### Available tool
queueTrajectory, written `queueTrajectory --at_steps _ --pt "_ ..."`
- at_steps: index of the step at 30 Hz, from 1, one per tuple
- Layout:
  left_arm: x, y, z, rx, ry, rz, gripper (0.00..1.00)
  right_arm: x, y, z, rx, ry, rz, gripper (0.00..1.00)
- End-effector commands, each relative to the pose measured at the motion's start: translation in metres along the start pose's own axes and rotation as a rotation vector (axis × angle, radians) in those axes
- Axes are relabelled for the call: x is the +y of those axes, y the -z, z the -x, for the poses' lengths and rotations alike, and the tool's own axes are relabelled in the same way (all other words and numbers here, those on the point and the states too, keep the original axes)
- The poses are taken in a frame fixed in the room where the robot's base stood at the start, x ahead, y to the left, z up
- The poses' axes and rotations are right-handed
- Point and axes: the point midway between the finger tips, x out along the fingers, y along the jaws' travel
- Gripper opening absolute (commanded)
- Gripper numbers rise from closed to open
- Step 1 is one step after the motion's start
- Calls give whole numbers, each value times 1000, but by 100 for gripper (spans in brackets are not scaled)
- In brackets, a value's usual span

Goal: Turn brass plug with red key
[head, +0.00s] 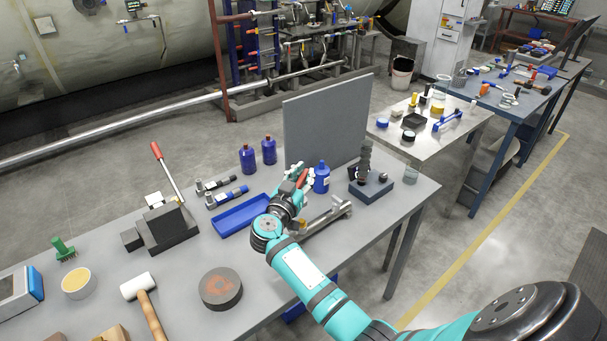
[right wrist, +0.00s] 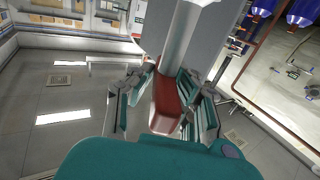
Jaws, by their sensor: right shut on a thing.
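My right gripper (head: 297,175) is above the grey table, just left of the blue bottle (head: 321,177). It is shut on the red key, whose red handle (head: 302,179) shows between the fingers. In the right wrist view the red handle (right wrist: 167,108) lies between both fingers, with a grey shaft (right wrist: 181,42) running away from it. A small yellowish piece (head: 303,223) shows by a metal fitting (head: 328,215) beside my arm; I cannot tell whether it is the brass plug. The key's far end is hidden in the head view. My left gripper is not in view.
A grey upright panel (head: 327,122) stands behind the gripper. A blue tray (head: 240,216) lies to the left, and a dark-blue block with a black post (head: 371,190) stands to the right. A mallet (head: 144,298) and a round dark disc (head: 220,288) lie nearer the front.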

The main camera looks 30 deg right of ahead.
Motion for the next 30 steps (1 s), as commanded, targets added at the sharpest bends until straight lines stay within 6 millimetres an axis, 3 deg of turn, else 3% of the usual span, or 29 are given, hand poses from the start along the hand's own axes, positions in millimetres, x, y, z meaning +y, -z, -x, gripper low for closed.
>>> queueTrajectory --at_steps 8,18,30 --pt "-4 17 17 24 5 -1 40 0 6 1 0 4 -6 0" --pt "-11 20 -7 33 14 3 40 0 -35 1 1 5 -6 0" --pt "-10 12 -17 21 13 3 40 1 -56 1 1 4 -7 0"
